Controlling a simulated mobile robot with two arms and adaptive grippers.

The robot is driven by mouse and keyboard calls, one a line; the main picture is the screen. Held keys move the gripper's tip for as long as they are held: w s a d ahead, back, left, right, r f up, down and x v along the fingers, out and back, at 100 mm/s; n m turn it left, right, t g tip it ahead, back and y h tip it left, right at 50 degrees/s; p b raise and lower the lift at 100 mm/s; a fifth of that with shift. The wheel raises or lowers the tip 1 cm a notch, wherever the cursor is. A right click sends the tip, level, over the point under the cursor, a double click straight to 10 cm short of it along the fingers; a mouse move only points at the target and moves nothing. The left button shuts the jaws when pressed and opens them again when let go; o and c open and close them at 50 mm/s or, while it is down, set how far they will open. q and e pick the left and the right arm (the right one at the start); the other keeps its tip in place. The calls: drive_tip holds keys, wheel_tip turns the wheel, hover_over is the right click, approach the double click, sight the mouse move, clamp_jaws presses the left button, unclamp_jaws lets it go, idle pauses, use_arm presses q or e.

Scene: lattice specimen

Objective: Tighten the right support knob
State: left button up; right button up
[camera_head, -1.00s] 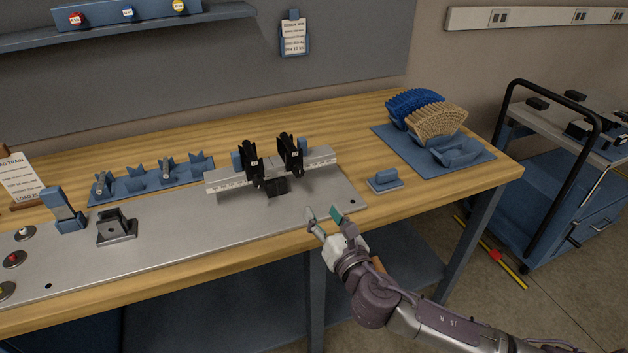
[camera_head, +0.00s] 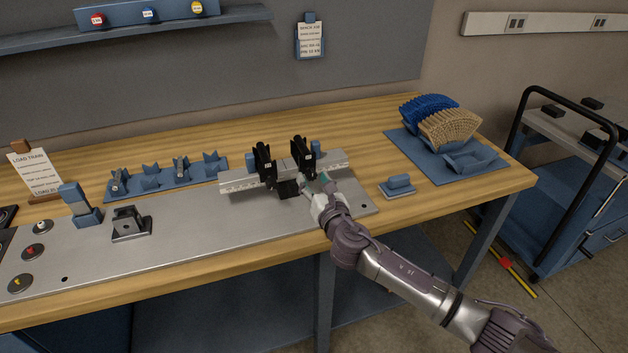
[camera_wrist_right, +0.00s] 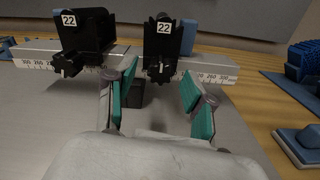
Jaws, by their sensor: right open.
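The right support (camera_head: 303,157) is a black upright block on a ruled metal rail (camera_head: 240,184). It also shows in the right wrist view (camera_wrist_right: 163,42) with a "22" label. Its knob (camera_wrist_right: 160,70) is a small dark part low on its front, facing my gripper. The left support (camera_head: 264,163) is a matching black block on the same rail. My right gripper (camera_head: 315,186) is just in front of the right support. In the right wrist view its teal-padded fingers (camera_wrist_right: 157,98) are apart and empty, nearer than the knob and on either side below it. My left gripper is not in view.
A black block (camera_head: 288,189) sits in front of the rail between the supports. A blue block on a pad (camera_head: 398,186) lies to the right. Blue and tan fan-shaped lattices (camera_head: 450,128) stand on a blue mat at the back right. The metal plate's front is mostly clear.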

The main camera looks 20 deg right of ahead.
clamp_jaws()
idle(0.3)
